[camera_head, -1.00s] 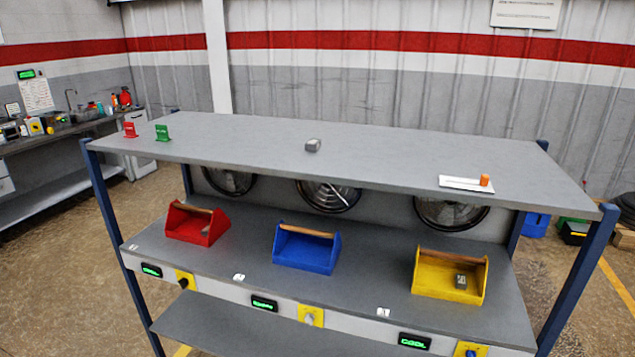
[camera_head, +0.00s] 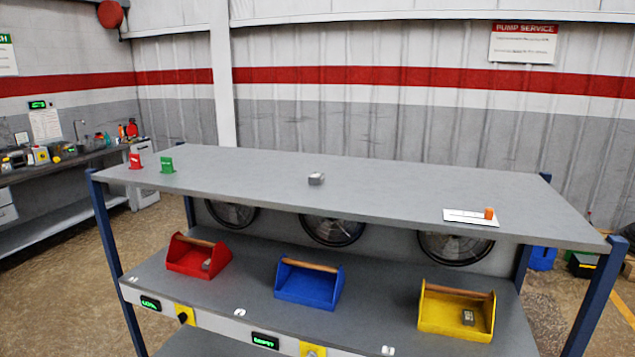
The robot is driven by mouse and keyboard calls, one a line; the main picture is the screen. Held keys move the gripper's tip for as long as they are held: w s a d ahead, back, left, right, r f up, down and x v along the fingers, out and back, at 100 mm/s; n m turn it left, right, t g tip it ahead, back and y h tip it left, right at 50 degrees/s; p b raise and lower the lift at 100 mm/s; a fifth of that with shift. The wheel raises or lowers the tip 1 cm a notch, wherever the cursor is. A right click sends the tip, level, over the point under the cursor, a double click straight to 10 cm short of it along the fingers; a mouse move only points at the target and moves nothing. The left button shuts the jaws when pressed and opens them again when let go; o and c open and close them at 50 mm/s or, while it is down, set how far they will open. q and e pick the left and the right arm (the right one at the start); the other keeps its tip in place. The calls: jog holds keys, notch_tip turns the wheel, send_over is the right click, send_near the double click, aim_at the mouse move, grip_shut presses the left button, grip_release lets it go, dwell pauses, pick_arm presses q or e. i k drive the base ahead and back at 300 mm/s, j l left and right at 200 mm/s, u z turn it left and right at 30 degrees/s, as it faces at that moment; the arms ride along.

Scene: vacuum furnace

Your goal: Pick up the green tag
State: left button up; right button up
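The green tag (camera_head: 168,165) stands upright on the grey top shelf (camera_head: 390,182), near its left end. A red tag (camera_head: 135,161) stands just to its left, apart from it. The writing on both tags is too small to read. Neither of my grippers shows in the head view.
A small grey block (camera_head: 316,179) and a white plate (camera_head: 465,217) with an orange piece (camera_head: 489,213) lie on the top shelf. Below are a red bin (camera_head: 190,262), a blue bin (camera_head: 305,292) and a yellow bin (camera_head: 440,318). Blue posts (camera_head: 108,235) bound the rack.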

aim_at(167, 164)
jog(key=i+j+z, duration=0.1)
jog(key=j, duration=0.4)
jog(key=i+j+z, duration=0.15)
jog(key=j, duration=0.4)
jog(key=i+j+z, duration=0.1)
jog(key=j, duration=0.4)
jog(key=i+j+z, duration=0.1)
jog(key=j, duration=0.45)
